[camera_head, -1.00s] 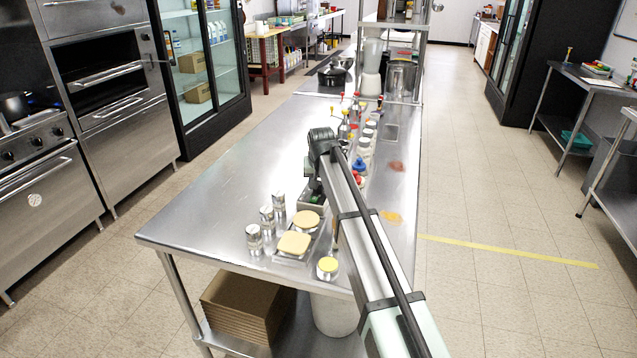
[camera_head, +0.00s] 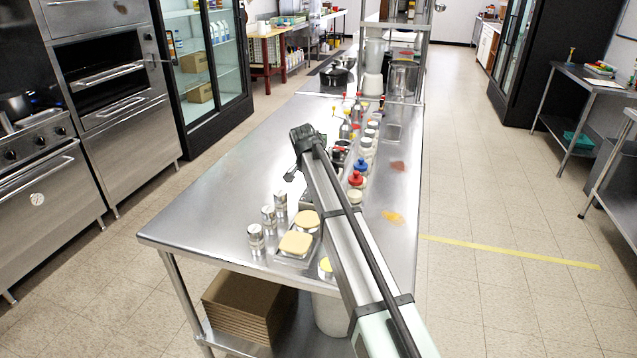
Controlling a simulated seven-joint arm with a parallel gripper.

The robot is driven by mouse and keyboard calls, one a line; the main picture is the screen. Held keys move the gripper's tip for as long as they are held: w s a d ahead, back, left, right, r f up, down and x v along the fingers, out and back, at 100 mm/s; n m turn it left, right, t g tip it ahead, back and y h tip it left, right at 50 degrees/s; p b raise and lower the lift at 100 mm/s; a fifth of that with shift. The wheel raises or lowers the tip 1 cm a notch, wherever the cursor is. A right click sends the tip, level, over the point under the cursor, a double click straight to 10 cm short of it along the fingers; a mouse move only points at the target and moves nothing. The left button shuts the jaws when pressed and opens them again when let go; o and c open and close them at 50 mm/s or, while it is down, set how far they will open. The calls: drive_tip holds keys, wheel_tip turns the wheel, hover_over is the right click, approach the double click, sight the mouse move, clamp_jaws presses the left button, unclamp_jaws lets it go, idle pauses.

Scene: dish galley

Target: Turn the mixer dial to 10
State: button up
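My arm reaches in from the bottom right over the steel table (camera_head: 215,215). My gripper (camera_head: 291,176) is at the arm's far end, above the middle of the table and clear of the bottles. It is small and dark here, and its finger gap cannot be made out. I see nothing held in it. A tall pale appliance (camera_head: 373,65) stands at the far end of the table, well beyond my gripper. It may be the mixer, but I cannot tell. No dial or number can be made out on it.
Shakers (camera_head: 269,219) and yellow-topped containers (camera_head: 296,244) stand at the near end. Squeeze bottles (camera_head: 360,165) line the table's right part, close to my arm. A shelf post (camera_head: 425,65) rises at the far end. The table's left side is bare.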

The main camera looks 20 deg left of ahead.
drive_tip(key=shift+s, duration=0.1)
idle(0.3)
drive_tip(key=o, duration=1)
drive_tip(key=shift+o, duration=0.2)
drive_tip(key=v, duration=1.3)
drive_tip(key=shift+r, duration=0.4)
